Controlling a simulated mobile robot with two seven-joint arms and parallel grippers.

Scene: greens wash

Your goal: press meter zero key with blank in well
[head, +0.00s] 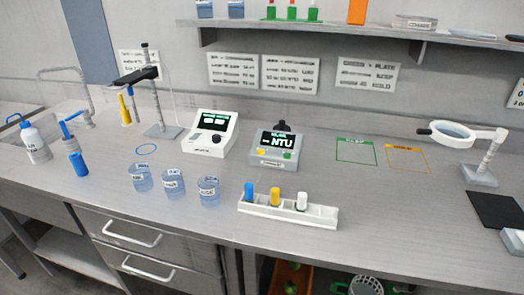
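The meter (275,163) is a grey box at the middle of the bench with a dark screen (278,139) that reads "NTU". A yellow key (262,152) and a green key (287,156) sit on its front; their labels are too small to read. A dark part (282,126) stands up behind the screen. I cannot tell whether the well is there or whether a blank is in it. A white rack (318,217) in front of the meter holds a blue-capped vial (249,191), a yellow-capped vial (275,196) and a white-capped vial (302,201). Neither gripper shows.
A white instrument (210,134) stands left of the meter. Three labelled beakers (172,184) stand at the front left. Green (356,151) and yellow (408,158) outlined areas are empty on the right, near a magnifier (452,133). A shelf (350,34) overhangs the back.

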